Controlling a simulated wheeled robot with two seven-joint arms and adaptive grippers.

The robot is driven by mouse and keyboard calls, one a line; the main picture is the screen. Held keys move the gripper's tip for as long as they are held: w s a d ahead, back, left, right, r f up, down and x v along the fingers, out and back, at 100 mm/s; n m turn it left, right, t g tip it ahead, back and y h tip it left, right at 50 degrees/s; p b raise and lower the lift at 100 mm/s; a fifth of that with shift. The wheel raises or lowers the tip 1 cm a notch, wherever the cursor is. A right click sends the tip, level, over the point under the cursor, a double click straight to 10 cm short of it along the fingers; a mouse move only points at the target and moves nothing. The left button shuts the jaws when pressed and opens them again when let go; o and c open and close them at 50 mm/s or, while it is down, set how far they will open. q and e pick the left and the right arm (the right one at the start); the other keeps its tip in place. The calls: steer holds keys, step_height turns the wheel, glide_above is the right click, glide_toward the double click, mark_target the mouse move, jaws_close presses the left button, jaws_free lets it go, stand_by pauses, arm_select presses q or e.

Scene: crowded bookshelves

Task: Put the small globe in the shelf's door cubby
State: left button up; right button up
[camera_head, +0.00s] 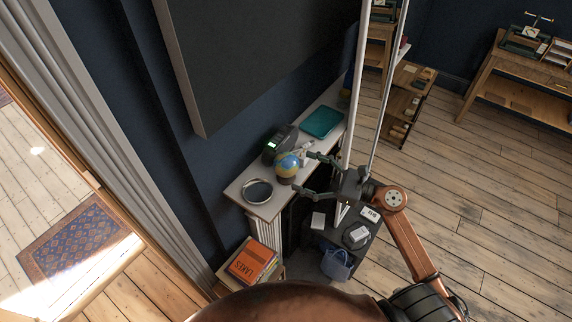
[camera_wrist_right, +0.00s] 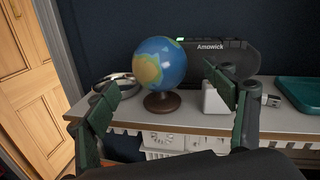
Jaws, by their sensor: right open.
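The small globe (camera_head: 287,164), blue with yellow-tan land on a dark brown base, stands upright on a narrow white shelf top (camera_head: 238,188). The wrist view shows the globe (camera_wrist_right: 159,62) between my two fingers, slightly left of centre. My right gripper (camera_head: 306,172) is open, coming from the right, with its fingertips close to the globe; I cannot tell whether they touch it. In the wrist view my right gripper (camera_wrist_right: 162,90) holds nothing. I cannot make out a door cubby for certain. My left gripper is not in view.
A black Arnowick device (camera_wrist_right: 210,58) stands behind the globe, a white block (camera_wrist_right: 217,100) close right. A round metal dish (camera_head: 257,191) lies left, a teal tray (camera_head: 321,121) farther right. Books (camera_head: 252,262) and a blue basket (camera_head: 336,263) are below. Wooden floor (camera_head: 480,220) is clear right.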

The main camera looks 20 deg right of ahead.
mark_target(286, 163)
steer(key=shift+p+x, duration=0.3)
steer(key=shift+x, duration=0.5)
steer(key=p+x, duration=0.1)
steer(key=x, duration=0.1)
steer(key=r+p+x, duration=0.1)
steer(key=p+x, duration=0.1)
steer(key=shift+w+a, duration=0.2)
steer(key=shift+a, duration=0.1)
steer(key=shift+w+a+f, duration=0.1)
steer(key=shift+f, duration=0.05)
steer(key=shift+c, duration=0.9)
steer(key=c, duration=1.2)
